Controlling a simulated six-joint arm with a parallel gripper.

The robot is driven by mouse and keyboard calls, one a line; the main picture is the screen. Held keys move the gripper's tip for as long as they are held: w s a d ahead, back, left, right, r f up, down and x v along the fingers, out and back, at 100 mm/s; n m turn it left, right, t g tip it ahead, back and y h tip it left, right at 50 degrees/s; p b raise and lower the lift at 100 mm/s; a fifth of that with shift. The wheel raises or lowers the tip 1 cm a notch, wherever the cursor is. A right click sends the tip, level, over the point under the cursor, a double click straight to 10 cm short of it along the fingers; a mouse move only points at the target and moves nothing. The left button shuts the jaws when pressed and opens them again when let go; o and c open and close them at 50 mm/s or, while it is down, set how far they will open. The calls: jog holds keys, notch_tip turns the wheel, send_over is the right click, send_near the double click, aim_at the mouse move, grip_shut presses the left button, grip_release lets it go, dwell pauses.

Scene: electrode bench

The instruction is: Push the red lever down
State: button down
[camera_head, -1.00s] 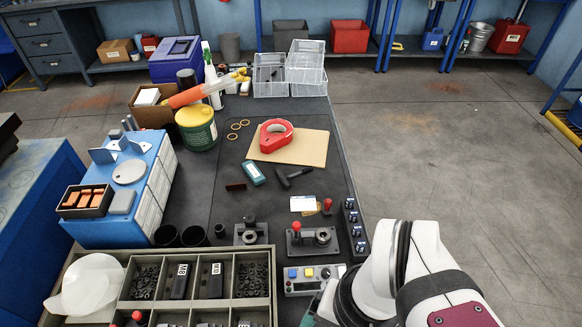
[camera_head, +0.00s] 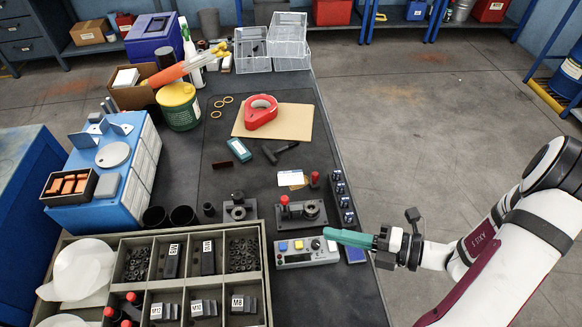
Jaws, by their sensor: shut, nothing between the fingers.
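A dark fixture (camera_head: 304,216) with a round part stands near the bench's right side. An upright lever with a red knob (camera_head: 284,201) rises from its left end. A second, smaller red-topped piece (camera_head: 315,178) stands just behind the fixture. My gripper (camera_head: 328,235) reaches in from the right with teal fingers closed together and empty. Its tips show in front of and to the right of the red lever, apart from it, over the right end of the button box. I cannot tell its exact height.
A grey button box (camera_head: 304,252) lies in front of the fixture. A row of dark blocks with blue tops (camera_head: 342,200) lines the right edge. A compartment tray (camera_head: 262,290) is at front left. A smaller dark fixture (camera_head: 238,210) stands left. A hammer (camera_head: 280,152) lies behind.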

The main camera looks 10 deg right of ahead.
aim_at(285, 206)
jog(key=d+f+m+t, duration=0.1)
jog(key=d+m+t, duration=0.1)
jog(key=m, duration=0.1)
jog(key=shift+w+f+h, duration=0.3)
jog(key=shift+f, duration=0.1)
jog(key=x, duration=0.4)
jog(key=w+d+x, duration=0.1)
jog(key=x, duration=0.7)
jog(key=shift+w+a+f, duration=0.1)
jog(key=shift+w+f, duration=0.2)
jog(key=shift+w, duration=0.5)
